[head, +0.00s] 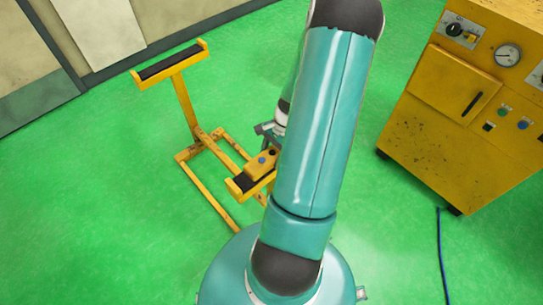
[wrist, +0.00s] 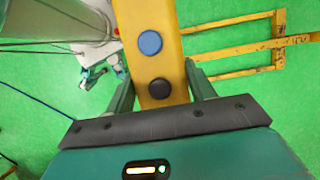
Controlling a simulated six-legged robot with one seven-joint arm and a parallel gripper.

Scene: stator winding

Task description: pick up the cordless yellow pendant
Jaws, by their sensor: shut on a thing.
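The yellow pendant (wrist: 153,70) has a blue button and a black button on its face. It lies between the two fingers of my gripper (wrist: 158,84), which is shut on it. In the head view the pendant (head: 261,164) shows beside the near padded arm of the yellow stand. My gripper (head: 266,131) is partly hidden there behind my teal arm. I cannot tell whether the pendant touches the stand. No cord shows on the visible part of the pendant.
A yellow stand (head: 181,97) with black-padded cradles stands on the green floor, left of my arm. A yellow cabinet (head: 420,137) with a gauge and buttons stands at the right. A blue cable (head: 441,255) lies on the floor near it. Floor at the lower left is clear.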

